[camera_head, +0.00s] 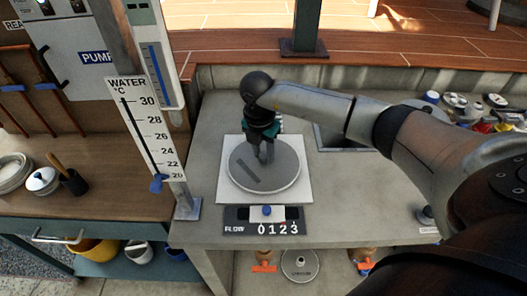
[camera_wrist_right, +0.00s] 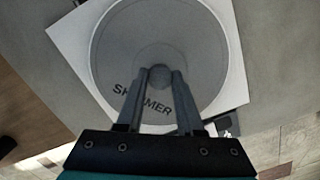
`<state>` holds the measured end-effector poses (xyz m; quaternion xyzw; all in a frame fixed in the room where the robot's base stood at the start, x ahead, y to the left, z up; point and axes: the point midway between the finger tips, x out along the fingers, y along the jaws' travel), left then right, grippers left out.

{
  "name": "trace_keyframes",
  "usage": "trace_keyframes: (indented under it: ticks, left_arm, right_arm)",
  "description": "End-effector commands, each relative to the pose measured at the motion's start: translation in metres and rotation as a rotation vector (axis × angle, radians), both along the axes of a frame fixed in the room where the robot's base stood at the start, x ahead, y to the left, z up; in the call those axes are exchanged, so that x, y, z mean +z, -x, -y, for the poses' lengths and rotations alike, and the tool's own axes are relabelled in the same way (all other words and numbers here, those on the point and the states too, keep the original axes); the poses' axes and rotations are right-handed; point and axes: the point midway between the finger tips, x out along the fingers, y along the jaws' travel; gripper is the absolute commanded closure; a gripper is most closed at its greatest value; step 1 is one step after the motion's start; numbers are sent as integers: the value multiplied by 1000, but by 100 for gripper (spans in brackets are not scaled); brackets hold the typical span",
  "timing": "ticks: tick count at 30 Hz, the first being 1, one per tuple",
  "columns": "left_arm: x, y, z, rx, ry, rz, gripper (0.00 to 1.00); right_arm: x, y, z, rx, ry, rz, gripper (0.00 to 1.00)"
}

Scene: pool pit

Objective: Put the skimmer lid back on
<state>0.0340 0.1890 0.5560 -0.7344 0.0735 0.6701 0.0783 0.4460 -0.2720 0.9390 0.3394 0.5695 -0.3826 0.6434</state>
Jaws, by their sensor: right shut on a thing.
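The round grey skimmer lid (camera_head: 283,178) lies over the white square plate (camera_head: 225,195) on the concrete counter. In the right wrist view the lid (camera_wrist_right: 205,60) shows the word SKIMMER and a round knob (camera_wrist_right: 159,76) at its middle. My right gripper (camera_head: 264,158) points down over the lid's middle. Its fingers (camera_wrist_right: 157,80) are shut on the knob. The lid covers the middle of the plate, so any opening beneath is hidden. I cannot tell whether the lid sits flush or slightly above the plate. My left gripper is not in view.
A flow panel (camera_head: 235,227) stands just in front of the plate. A water temperature board (camera_head: 140,122) and its post stand at left. A recessed basin (camera_head: 335,138) is behind right, with several small items (camera_head: 478,106) beyond. A round vacuum plate (camera_head: 300,264) is on the shelf below.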

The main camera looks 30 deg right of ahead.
Motion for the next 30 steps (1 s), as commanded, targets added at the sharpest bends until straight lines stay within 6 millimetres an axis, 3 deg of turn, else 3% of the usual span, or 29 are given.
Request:
trace_keyframes:
  ticks: [23, 24, 30]
  left_arm:
    - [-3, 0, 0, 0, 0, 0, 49]
    - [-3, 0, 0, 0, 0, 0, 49]
    - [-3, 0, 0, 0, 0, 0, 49]
  right_arm:
    - [-6, 0, 0, 0, 0, 1, 100]
    - [-6, 0, 0, 0, 0, 1, 62]
    - [-6, 0, 0, 0, 0, 0, 39]
